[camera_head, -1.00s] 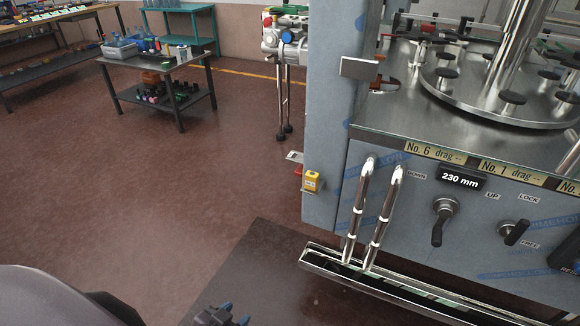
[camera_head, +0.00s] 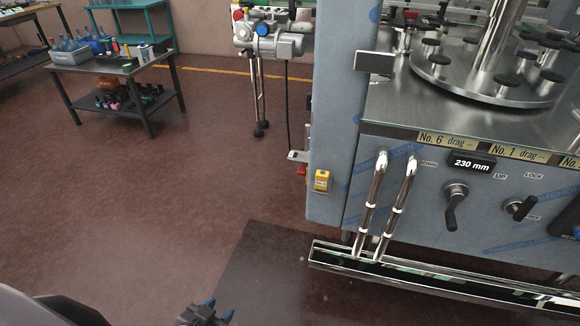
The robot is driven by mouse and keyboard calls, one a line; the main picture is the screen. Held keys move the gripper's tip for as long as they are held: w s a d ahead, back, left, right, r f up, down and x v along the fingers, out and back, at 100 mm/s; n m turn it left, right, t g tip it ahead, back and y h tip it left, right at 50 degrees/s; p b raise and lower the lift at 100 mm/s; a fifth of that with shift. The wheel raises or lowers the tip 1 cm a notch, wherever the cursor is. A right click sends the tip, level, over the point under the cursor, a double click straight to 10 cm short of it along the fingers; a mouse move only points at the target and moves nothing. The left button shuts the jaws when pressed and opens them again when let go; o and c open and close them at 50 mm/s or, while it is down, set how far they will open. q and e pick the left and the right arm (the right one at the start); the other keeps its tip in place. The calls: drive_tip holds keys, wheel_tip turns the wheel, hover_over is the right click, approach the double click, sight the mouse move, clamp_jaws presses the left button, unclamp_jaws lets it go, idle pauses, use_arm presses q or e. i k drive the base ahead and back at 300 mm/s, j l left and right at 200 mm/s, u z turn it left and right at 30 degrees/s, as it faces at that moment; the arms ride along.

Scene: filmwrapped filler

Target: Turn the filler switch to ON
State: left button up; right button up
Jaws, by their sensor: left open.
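The grey filler machine (camera_head: 330,130) stands at the right, its steel-and-blue front panel facing me. A small yellow switch box (camera_head: 321,181) is on its near left corner; its switch position is too small to read. On the front panel, a black-handled lever (camera_head: 454,206) is by the DOWN and UP labels, and another lever (camera_head: 521,208) is by LOCK and FREE. My left gripper (camera_head: 208,312) is at the bottom edge, partly cut off, open and empty with blue fingertips. It is low and left of the yellow box, well apart from it. My right gripper is out of view.
Two chrome pipes (camera_head: 385,210) rise from a steel drip trough (camera_head: 330,256) before the panel. A dark mat (camera_head: 265,275) lies on the floor. A table with bottles (camera_head: 110,67) stands at back left. The red-brown floor between is clear.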

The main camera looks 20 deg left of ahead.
sight(302, 172)
drive_tip(key=j, duration=0.55)
drive_tip(key=k+j+z, duration=0.15)
drive_tip(key=j, duration=1)
drive_tip(key=k+j+z, duration=0.1)
drive_tip(key=j, duration=0.5)
drive_tip(key=i+j+z, duration=0.1)
drive_tip(key=z, duration=0.85)
drive_tip(key=i+j+z, duration=0.1)
drive_tip(key=z, duration=0.35)
drive_tip(key=j+z, duration=0.3)
drive_tip(key=j, duration=0.15)
drive_tip(key=j+z, duration=0.25)
drive_tip(key=j, duration=0.2)
drive_tip(key=j+z, duration=0.2)
drive_tip(key=j, duration=0.35)
drive_tip(key=j+z, duration=0.15)
drive_tip(key=j, duration=0.45)
drive_tip(key=k+j+z, duration=0.2)
drive_tip(key=j, duration=0.35)
drive_tip(key=i, duration=0.05)
